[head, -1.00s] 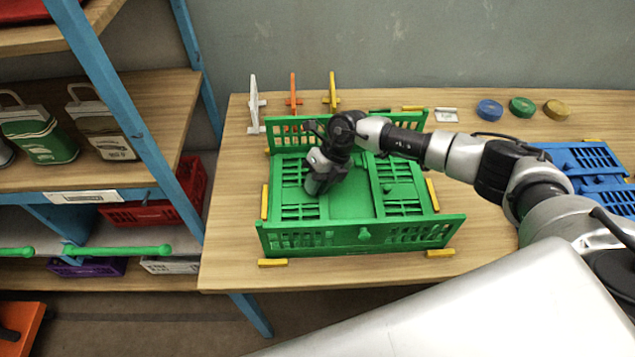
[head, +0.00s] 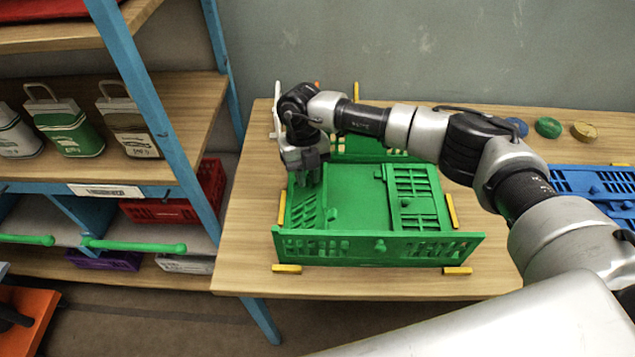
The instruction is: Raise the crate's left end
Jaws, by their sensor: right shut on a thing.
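The green crate (head: 376,248) stands on the wooden table. Its near long side stands upright, and its far long side also stands, partly hidden behind my arm. The crate's left end (head: 306,209) is tilted up from the floor, its upper part at my fingers. The right end (head: 414,198) lies folded flat inside. My right gripper (head: 310,178) reaches over from the right, points down at the left end's upper edge and is shut on it. The fingertips are partly hidden. My left gripper is not in view.
Yellow blocks (head: 287,268) sit around the crate's base. A blue crate (head: 595,185) lies at the right. Coloured discs (head: 548,127) lie at the back. A shelf with a blue post (head: 160,110) stands close to the table's left side.

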